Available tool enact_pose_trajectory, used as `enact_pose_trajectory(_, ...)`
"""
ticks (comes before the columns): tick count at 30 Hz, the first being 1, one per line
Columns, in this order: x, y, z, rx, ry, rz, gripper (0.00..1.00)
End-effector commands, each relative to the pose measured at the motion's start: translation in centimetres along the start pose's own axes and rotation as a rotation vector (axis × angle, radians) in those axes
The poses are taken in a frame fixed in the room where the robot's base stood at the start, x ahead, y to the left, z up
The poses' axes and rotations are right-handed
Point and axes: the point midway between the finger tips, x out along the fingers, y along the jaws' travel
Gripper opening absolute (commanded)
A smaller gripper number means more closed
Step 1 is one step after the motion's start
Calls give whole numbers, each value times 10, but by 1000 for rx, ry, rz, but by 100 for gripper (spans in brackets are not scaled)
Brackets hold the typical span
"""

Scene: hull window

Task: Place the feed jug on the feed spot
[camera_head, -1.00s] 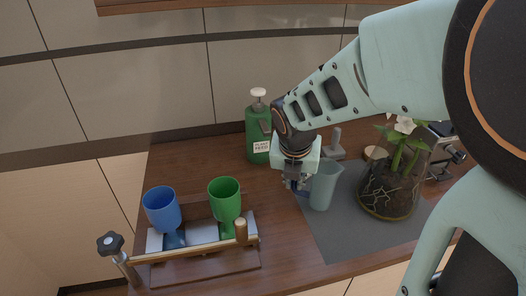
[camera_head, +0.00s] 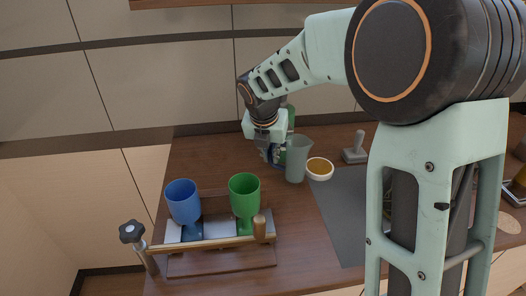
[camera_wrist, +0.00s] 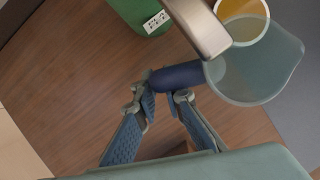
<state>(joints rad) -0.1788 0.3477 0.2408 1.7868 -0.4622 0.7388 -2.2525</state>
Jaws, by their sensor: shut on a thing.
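The feed jug (camera_head: 297,160) is a translucent grey-green jug with a dark blue handle, upright left of the grey mat. My gripper (camera_head: 270,153) is to its left, shut on the handle. In the wrist view the fingers (camera_wrist: 166,97) close on the blue handle, and the jug's open mouth (camera_wrist: 255,68) shows at the right. I cannot tell whether the jug's base touches the table. I cannot make out a marked feed spot in these views.
A white dish with amber contents (camera_head: 319,169) is close right of the jug. A green bottle (camera_wrist: 137,14) stands behind my gripper. Blue (camera_head: 183,202) and green (camera_head: 244,195) goblets stand in a rack at the left front. A grey stamp-like tool (camera_head: 355,150) stands behind the mat (camera_head: 340,215).

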Motion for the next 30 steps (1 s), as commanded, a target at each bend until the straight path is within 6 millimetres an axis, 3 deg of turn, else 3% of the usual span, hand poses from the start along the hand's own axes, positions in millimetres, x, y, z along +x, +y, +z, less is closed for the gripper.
enact_pose_trajectory(8, 7, 31, 17, -3, -1, 1, 0)
enact_pose_trajectory(11, 19, 28, 10, -1, 1, -1, 0)
enact_pose_trajectory(21, 23, 28, 8, -1, 0, 0, 0)
enact_pose_trajectory(22, 23, 28, 8, 0, 0, 0, 11)
enact_pose_trajectory(26, 23, 28, 8, 0, 0, 0, 25)
enact_pose_trajectory(30, 23, 28, 8, 0, 0, 0, 27)
